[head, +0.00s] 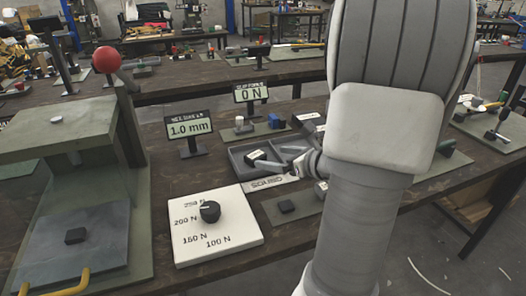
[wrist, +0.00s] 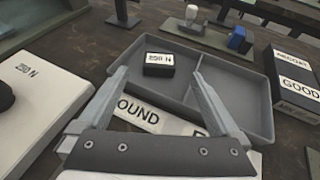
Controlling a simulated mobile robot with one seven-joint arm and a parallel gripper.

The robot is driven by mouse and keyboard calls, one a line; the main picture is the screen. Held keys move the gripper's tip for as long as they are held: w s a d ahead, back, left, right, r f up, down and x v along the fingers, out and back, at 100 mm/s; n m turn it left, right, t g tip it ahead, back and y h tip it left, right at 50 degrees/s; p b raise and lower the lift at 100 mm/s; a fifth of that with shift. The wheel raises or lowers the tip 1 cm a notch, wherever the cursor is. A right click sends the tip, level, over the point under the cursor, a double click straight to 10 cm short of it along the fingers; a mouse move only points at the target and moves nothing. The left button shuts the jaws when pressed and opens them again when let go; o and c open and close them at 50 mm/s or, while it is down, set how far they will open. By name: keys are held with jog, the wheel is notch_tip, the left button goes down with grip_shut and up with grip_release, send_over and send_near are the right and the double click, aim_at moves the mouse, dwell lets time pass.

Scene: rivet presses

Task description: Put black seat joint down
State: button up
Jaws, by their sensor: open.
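A small black block with a white "250 N" label (wrist: 158,66) lies in the left compartment of a grey divided tray (wrist: 262,110). It also shows in the head view (head: 255,156). My gripper (wrist: 158,77) is open, its two fingers spread over the near side of the tray, with the block lying beyond and between the tips. Nothing is held. In the head view my gripper (head: 282,166) is partly hidden by my arm. I cannot tell which is the seat joint.
A white dial panel (head: 215,240) with force marks stands left of the tray. The green press (head: 70,140) with a red ball handle is at the far left. Displays reading 1.0 mm (head: 190,129) and 0 N (head: 250,93) stand behind.

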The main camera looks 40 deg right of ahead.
jog(key=shift+v, duration=1.6)
